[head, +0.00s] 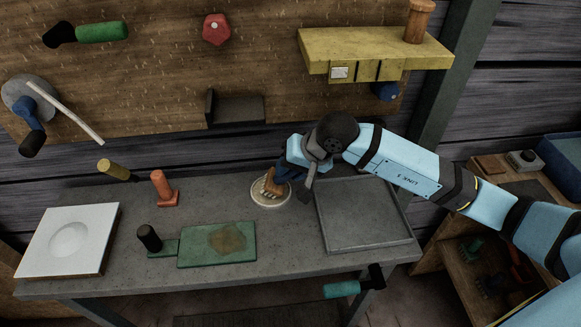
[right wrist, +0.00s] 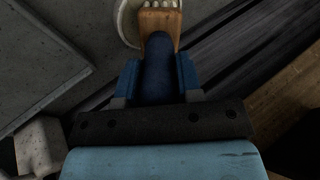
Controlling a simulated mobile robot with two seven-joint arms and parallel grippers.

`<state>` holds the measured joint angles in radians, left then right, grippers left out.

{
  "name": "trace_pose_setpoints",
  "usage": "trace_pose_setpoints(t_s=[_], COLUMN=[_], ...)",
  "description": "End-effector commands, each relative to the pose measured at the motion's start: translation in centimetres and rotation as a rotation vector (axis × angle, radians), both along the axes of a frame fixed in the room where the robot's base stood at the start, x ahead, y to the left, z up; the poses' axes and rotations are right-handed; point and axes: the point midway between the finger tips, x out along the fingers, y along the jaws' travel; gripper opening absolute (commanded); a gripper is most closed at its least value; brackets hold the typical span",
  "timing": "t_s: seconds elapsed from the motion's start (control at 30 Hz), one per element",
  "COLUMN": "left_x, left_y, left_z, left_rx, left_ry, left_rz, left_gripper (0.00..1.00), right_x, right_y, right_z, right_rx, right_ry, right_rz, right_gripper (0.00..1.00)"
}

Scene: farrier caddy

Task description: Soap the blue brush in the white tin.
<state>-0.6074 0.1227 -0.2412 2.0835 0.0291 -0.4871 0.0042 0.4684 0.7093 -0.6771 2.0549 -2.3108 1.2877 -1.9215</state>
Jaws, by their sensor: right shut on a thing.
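The blue brush has a dark blue handle (right wrist: 158,66), a wooden head (right wrist: 160,22) and pale bristles. Its wooden head also shows in the head view (head: 275,181). My right gripper (head: 291,171) is shut on the blue handle, one finger on each side in the right wrist view (right wrist: 158,84). The round white tin (head: 271,201) stands on the grey bench, and its rim shows at the top of the right wrist view (right wrist: 127,25). The brush head lies over the tin, within its rim in the head view. I cannot tell whether the bristles touch its contents. My left gripper is out of view.
A grey tray (head: 362,238) lies right of the tin. A green board (head: 195,257) with a brown patch lies left of it, near an orange upright piece (head: 163,188) and a white block (head: 92,252) with a hollow. A yellow shelf (head: 340,49) hangs above.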

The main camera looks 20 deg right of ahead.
Motion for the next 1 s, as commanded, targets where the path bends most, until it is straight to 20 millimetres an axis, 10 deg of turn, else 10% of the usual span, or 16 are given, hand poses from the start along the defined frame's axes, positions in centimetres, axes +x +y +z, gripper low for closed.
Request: trace_pose_setpoints(t_s=[1.0], left_x=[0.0], left_y=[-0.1], left_z=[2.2], left_rx=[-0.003], left_ry=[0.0], left_rz=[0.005], left_gripper=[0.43], right_x=[0.1], right_y=[-0.1], right_z=[6.8], right_rx=[0.001], right_ry=[-0.006], right_rz=[-0.001], right_gripper=[0.0])
